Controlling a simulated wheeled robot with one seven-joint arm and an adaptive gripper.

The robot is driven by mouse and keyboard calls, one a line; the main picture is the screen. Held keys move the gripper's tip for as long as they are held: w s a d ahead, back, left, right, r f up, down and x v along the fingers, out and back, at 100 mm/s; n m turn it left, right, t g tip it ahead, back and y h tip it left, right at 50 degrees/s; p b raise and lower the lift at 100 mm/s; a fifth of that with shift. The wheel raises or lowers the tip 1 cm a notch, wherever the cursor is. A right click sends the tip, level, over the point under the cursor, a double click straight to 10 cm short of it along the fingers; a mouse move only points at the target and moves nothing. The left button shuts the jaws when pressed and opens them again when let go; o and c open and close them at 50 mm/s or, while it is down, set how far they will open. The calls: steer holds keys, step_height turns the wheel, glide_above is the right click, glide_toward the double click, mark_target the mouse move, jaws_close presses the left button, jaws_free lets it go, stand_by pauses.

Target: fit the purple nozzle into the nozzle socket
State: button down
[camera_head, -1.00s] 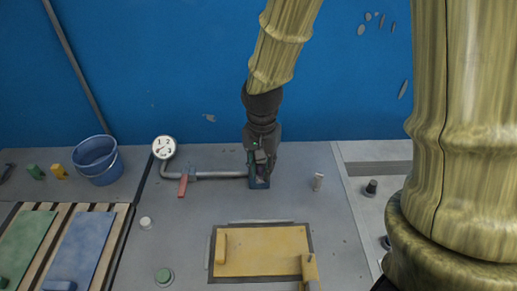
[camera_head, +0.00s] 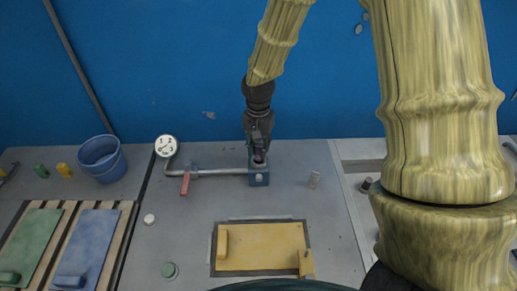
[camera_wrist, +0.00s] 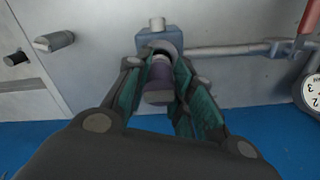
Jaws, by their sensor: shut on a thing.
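The purple nozzle (camera_wrist: 159,79) is between the two fingers of my gripper (camera_wrist: 157,88) in the wrist view. My gripper is shut on it. The nozzle's far end, with a paler band, meets or overlaps the round grey mouth of the nozzle socket on the blue-grey block (camera_wrist: 146,40). I cannot tell how deep it sits. In the head view my gripper (camera_head: 259,148) is right above and behind the same block (camera_head: 259,179), and the nozzle is mostly hidden there.
A pipe (camera_head: 215,172) runs left from the block to a red lever (camera_head: 185,184) and a dial gauge (camera_head: 166,146). A small grey peg (camera_head: 314,179) stands to the right. A yellow panel (camera_head: 262,247) lies in front. A blue bucket (camera_head: 102,158) is at the left.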

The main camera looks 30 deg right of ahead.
mark_target(259, 144)
steer(key=shift+f, duration=0.8)
steer(key=c, duration=1.2)
jaws_free()
steer(key=shift+r+b, duration=1.5)
steer(key=shift+r, duration=4.5)
